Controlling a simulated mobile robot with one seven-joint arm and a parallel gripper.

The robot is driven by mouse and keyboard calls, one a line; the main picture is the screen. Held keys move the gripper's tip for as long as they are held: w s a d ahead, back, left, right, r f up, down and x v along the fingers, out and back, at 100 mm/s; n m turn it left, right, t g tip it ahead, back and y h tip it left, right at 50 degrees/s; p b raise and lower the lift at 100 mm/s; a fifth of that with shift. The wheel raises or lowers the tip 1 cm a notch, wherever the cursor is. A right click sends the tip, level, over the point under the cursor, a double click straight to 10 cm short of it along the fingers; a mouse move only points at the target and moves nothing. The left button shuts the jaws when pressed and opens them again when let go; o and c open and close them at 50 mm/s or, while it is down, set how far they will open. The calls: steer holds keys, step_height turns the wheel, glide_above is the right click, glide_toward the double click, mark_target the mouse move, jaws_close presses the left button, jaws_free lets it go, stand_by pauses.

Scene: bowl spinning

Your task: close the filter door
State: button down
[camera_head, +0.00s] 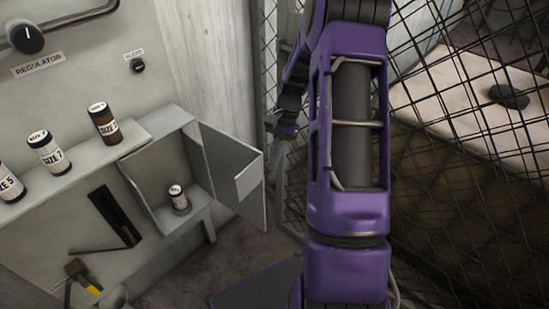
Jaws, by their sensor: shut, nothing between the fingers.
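The filter door (236,176) is a grey metal panel with a bent lip, hinged on the right side of a grey wall box. It stands open, swung out to the right. The open filter box (148,187) holds a small labelled canister (177,194) standing upright inside. My gripper (271,148) is just right of the door's upper right edge in the picture, partly behind my purple arm. It is shut and empty. I cannot tell whether it touches the door.
Several labelled canisters (47,152) stand on a ledge left of the box. A regulator knob (25,37) is at upper left. A black-handled tool (115,215) and a hammer (82,275) are below. Wire mesh (470,110) fills the right side, with a pale mattress (450,85) behind it.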

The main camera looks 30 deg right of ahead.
steer(key=x, duration=0.6)
steer(key=shift+f, duration=0.3)
steer(key=shift+a, duration=0.1)
